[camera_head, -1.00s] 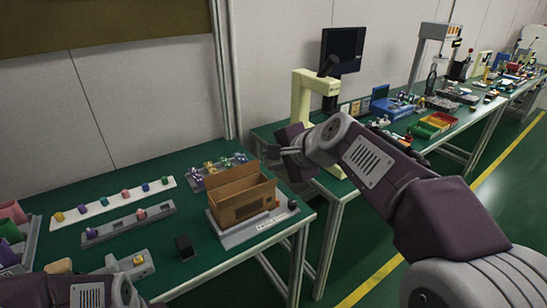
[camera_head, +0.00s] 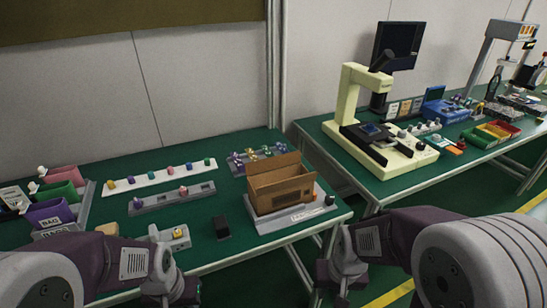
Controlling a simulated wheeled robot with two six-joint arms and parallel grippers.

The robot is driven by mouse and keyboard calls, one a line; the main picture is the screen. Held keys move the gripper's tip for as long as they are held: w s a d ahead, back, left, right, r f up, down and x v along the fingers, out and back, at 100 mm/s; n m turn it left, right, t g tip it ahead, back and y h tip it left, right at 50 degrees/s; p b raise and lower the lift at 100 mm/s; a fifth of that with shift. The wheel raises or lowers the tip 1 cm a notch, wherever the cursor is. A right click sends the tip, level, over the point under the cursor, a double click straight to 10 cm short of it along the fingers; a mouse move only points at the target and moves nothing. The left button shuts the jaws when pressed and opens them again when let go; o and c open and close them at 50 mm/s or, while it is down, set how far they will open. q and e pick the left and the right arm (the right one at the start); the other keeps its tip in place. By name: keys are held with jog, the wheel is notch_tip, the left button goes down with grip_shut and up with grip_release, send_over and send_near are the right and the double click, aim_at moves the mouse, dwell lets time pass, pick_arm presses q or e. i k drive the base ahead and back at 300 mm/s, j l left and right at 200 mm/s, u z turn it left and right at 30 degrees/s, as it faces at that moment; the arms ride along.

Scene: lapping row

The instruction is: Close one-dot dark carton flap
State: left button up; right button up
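A brown cardboard carton (camera_head: 283,196) sits on a light grey plate (camera_head: 290,219) near the right end of the green table. Its top is open, and a flap (camera_head: 275,163) stands raised along the back side. A dark patch marks the front face; I cannot make out any dots. My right gripper (camera_head: 334,284) hangs low in front of the table's right corner, apart from the carton. My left gripper (camera_head: 172,293) is low by the table's front edge, left of the carton. Neither gripper's fingers show clearly, and nothing shows held.
A small black block (camera_head: 221,228) and a grey fixture (camera_head: 172,238) stand left of the carton. Strips with coloured pieces (camera_head: 160,177) lie behind. Coloured bins (camera_head: 52,212) are at far left. A cream microscope-like stand (camera_head: 350,100) is on the second table. A gap separates the tables.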

aim_at(262, 165)
jog(key=l+u, duration=1.15)
jog(key=l, duration=0.15)
jog(key=k+l+u, duration=0.15)
jog(key=l+u, duration=0.2)
jog(key=k+l+u, duration=0.15)
jog(key=l+u, duration=0.25)
jog(key=k+l+u, duration=0.2)
jog(key=u, duration=0.2)
jog(key=k+l+u, duration=0.5)
jog(key=u, duration=0.25)
